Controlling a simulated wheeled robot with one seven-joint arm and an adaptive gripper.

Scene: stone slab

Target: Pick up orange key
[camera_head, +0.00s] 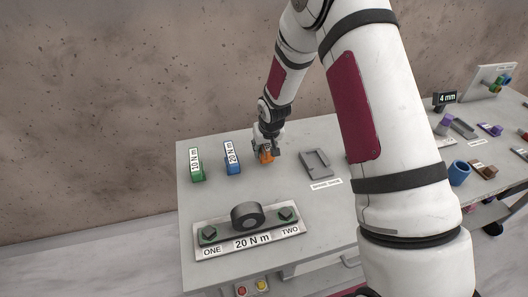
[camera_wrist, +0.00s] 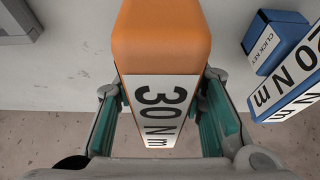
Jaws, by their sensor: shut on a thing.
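The orange key (camera_head: 266,157) is on the left part of the stone slab, mostly covered by my gripper (camera_head: 267,146) in the head view. In the wrist view the orange key (camera_wrist: 162,45) fills the middle, with a white label reading 30 N m facing the camera. My gripper (camera_wrist: 162,100) is shut on it, with a teal-padded finger on each side. I cannot tell whether the key touches the slab or is just above it.
A blue click key (camera_head: 232,158) stands close to the left, and a green key (camera_head: 196,165) farther left. A grey tray (camera_head: 316,163) lies to the right. A 20 N m bolt plate (camera_head: 270,241) lies in front. The slab (camera_head: 185,214) is bare between them.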

